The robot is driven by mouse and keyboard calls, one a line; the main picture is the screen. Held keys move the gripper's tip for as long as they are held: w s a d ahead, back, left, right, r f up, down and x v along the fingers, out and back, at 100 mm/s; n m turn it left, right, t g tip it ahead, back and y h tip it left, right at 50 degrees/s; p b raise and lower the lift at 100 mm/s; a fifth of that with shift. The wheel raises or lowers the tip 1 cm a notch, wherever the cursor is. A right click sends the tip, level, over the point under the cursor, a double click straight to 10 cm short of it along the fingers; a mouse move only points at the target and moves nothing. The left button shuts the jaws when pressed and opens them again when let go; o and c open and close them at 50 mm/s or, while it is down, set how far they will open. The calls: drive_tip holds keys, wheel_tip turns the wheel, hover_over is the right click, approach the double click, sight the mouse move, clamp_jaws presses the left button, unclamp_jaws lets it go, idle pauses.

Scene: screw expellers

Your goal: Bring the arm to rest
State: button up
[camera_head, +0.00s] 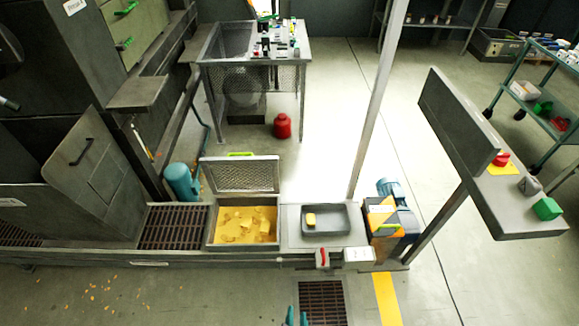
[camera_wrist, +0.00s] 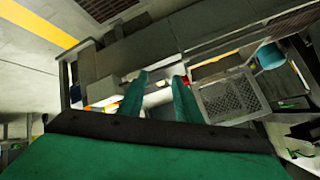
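My gripper (camera_head: 297,317) shows only as two teal fingertips at the bottom edge of the head view, over the floor grate in front of the machine. In the wrist view my gripper (camera_wrist: 161,77) has its two teal fingers apart, with nothing between them. The rest of my arm is out of the head view. The wrist view is tilted and shows the machine's low ledge beyond the fingers.
An open bin (camera_head: 210,232) of yellow pieces has its mesh lid raised. A grey tray (camera_head: 343,232) with one yellow piece sits to its right. A red-handled switch (camera_head: 322,258) is on the front edge. A control panel (camera_head: 458,120) stands right. The front floor is mostly clear.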

drive_tip(key=s+r+n+t, duration=0.2)
drive_tip(key=s+r, duration=0.3)
drive_tip(key=r, duration=0.5)
drive_tip(key=s+a+r+n+t, duration=0.1)
drive_tip(key=s+r, duration=0.4)
drive_tip(key=r, duration=0.6)
drive_tip(key=s+a+r+n+t, duration=0.1)
drive_tip(key=s+r, duration=0.4)
drive_tip(key=r, duration=0.5)
drive_tip(key=shift+s+a+r+n+t, duration=0.25)
drive_tip(key=shift+s+n+t, duration=0.1)
drive_tip(key=shift+n+t, duration=0.6)
drive_tip(key=shift+w, duration=0.1)
